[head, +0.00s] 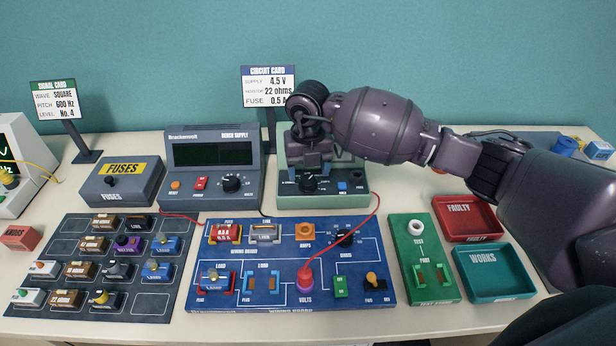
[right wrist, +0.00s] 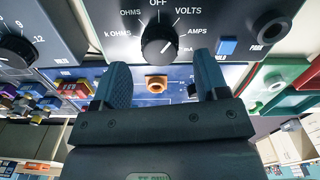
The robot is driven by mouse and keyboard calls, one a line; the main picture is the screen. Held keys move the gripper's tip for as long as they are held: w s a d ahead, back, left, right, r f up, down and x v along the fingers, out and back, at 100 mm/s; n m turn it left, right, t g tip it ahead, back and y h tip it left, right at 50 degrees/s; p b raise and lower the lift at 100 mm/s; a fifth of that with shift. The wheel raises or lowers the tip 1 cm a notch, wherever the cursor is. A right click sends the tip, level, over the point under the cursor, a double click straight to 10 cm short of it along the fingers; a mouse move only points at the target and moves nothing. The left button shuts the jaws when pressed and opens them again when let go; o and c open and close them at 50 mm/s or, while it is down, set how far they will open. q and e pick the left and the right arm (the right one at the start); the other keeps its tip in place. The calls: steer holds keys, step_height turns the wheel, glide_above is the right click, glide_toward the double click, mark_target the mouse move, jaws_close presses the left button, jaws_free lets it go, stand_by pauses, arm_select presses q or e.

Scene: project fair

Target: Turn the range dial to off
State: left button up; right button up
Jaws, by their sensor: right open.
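The range dial (right wrist: 160,43) is a round black knob on the meter's dark panel (right wrist: 105,14). OFF is printed at its top, OHMS and kOHMS to its left, VOLTS and AMPS to its right. Its pointer is too small to read surely. In the head view the dial (head: 309,184) shows on the front of the pale green meter (head: 290,202). My right gripper (head: 310,166) hangs at the meter, hiding much of it. In the right wrist view its blue fingers (right wrist: 162,70) are open and empty, spread either side just below the dial, apart from it. My left gripper is out of view.
A bench supply (head: 212,150) with its own black knob stands left of the meter. The blue wiring board (head: 375,285) lies in front, with a red lead (head: 375,210) running to the meter. A blue button (right wrist: 227,46) sits right of the dial.

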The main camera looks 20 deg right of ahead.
mark_target(308, 180)
steer(key=shift+f, duration=1.55)
steer(key=c, duration=0.9)
steer(key=shift+c, duration=0.2)
steer(key=shift+n, duration=0.3)
steer(key=shift+n+b, duration=0.4)
steer(key=shift+n, duration=0.4)
steer(key=shift+n+b, duration=0.65)
steer(key=shift+n, duration=1.65)
